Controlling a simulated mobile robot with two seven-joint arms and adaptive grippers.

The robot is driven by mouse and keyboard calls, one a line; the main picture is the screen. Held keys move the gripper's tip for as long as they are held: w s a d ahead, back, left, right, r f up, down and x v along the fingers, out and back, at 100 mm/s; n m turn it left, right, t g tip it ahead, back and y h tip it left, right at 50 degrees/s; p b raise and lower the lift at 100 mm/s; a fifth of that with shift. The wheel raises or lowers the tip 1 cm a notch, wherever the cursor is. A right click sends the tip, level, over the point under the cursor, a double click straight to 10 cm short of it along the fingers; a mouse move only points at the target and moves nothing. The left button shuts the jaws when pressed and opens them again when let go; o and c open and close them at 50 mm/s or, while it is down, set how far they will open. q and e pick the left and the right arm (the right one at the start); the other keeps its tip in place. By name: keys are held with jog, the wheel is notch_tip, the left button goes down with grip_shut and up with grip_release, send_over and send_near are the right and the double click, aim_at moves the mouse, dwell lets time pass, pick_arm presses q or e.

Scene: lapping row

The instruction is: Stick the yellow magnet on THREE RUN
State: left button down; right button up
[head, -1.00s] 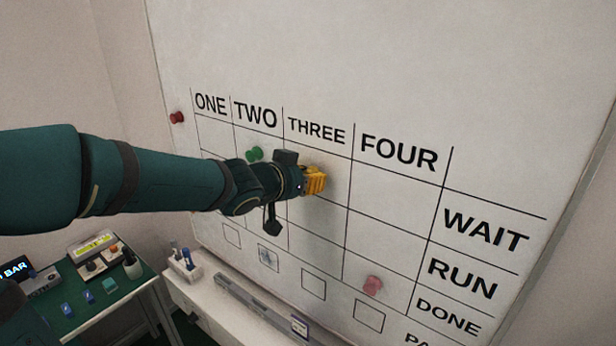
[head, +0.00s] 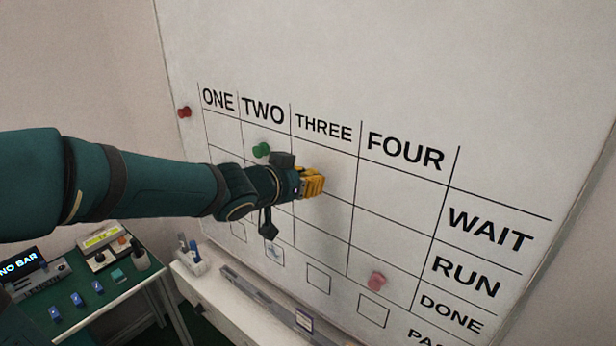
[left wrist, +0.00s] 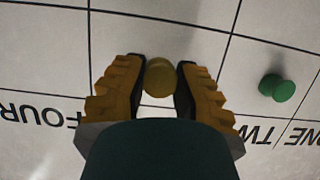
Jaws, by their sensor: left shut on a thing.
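My left gripper (head: 314,183) is in front of the whiteboard (head: 400,70) and shut on the yellow magnet, a round knob (left wrist: 159,77) seen between the fingertips in the left wrist view. In the head view the fingers hide the magnet. The gripper is below the THREE heading (head: 323,127), in front of that column near the line between the WAIT and RUN rows. The row labels WAIT (head: 490,229) and RUN (head: 466,275) are at the right. I cannot tell whether the magnet touches the board. My right gripper is not in view.
A green magnet (head: 261,150) sits under TWO, a pink one (head: 377,280) low under FOUR, and a red one (head: 184,112) at the board's left edge. A ledge (head: 240,300) with a pen holder (head: 190,260) runs below. A green-topped table (head: 110,288) holds devices at lower left.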

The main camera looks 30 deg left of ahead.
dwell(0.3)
pick_arm(q)
jog(key=s+p, duration=0.2)
jog(key=s, duration=0.4)
jog(key=shift+a, duration=0.2)
dwell(0.4)
dwell(1.2)
